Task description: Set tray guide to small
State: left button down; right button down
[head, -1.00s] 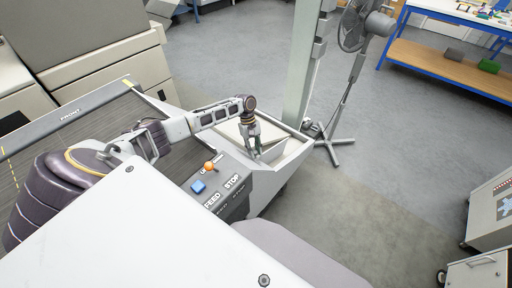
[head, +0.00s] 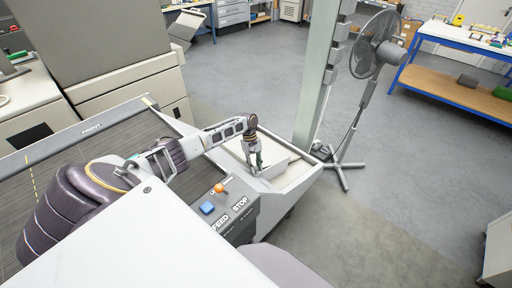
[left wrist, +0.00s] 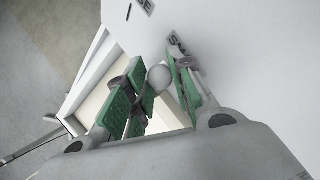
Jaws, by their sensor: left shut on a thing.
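The output tray (head: 302,184) is the pale bin at the end of the feeder machine. The tray guide (head: 276,168) is a light panel inside it. My left gripper (head: 257,168) reaches down into the tray at the guide. In the left wrist view, the left gripper's green finger pads (left wrist: 158,88) are shut on a round grey knob (left wrist: 158,77), partly hidden by them. A label starting with "S" (left wrist: 178,43) lies close to the knob on a white surface. Another label ending in "GE" (left wrist: 145,6) is farther off. My right gripper is out of view.
Open floor lies to the right.

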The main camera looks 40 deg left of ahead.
pick_arm(q)
jog(key=c, duration=1.6)
grip_release()
jog(key=shift+w+a+r, duration=0.25)
jog(key=shift+r, duration=0.05)
jog(key=shift+o, duration=0.4)
jog(key=shift+f, duration=0.15)
jog(key=shift+s, duration=0.1)
jog(key=v, duration=1.2)
jog(key=shift+f, duration=0.1)
